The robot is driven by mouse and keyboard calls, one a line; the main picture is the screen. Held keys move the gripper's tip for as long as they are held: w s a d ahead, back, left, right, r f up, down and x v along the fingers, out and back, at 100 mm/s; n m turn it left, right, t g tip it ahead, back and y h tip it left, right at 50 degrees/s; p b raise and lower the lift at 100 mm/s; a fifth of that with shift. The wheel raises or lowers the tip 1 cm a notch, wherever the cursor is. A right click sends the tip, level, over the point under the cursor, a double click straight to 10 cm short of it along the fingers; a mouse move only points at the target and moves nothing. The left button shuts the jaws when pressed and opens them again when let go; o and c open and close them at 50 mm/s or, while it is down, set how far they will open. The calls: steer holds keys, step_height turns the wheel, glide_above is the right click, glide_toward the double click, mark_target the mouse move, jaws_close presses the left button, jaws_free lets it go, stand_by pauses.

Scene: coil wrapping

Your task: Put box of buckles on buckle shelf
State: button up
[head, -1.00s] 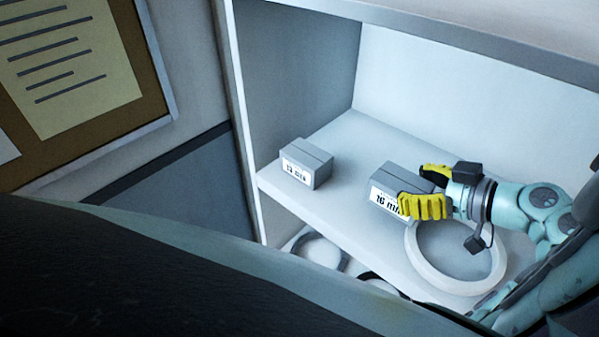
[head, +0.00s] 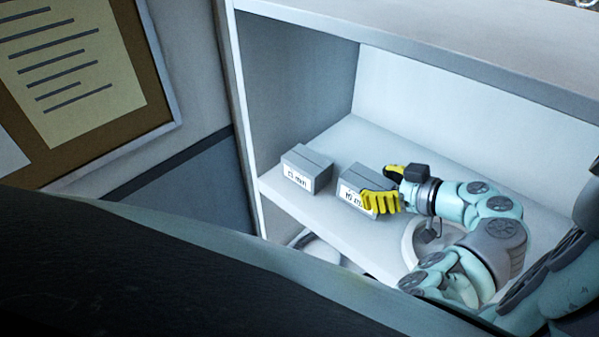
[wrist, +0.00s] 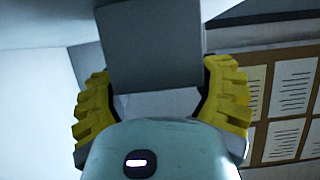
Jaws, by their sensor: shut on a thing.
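A grey box with a white label (head: 352,194) is in my gripper (head: 382,191), on the shelf (head: 285,205) in the head view. My gripper's yellow fingers are shut on its two sides. In the wrist view the grey box (wrist: 155,45) sits between the yellow fingers of my gripper (wrist: 160,95). A second grey box (head: 306,170) with a white label stands on the same shelf to the left, a small gap away. I cannot tell whether the held box touches the shelf. The label text is too small to read surely.
A white ring-shaped roll (head: 412,240) lies on the shelf to the right, partly hidden by my arm. Another ring (head: 318,249) shows on the level below. The shelf's left side wall (head: 295,90) and upper board (head: 430,40) bound the space. The shelf behind the boxes is clear.

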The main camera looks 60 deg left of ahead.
steer(key=shift+w+f+p, duration=0.1)
steer(key=shift+f+p, duration=0.2)
steer(key=shift+f, duration=0.15)
steer(key=o, duration=1.3)
steer(key=shift+d, duration=0.2)
steer(key=shift+w+d+r+b, duration=0.1)
steer(key=shift+w+d+b, duration=0.15)
steer(key=shift+d+b, duration=0.5)
steer(key=shift+r+b+v, duration=0.2)
steer(key=shift+b+v, duration=1.05)
steer(key=shift+v, duration=3.85)
steer(key=shift+s, duration=0.15)
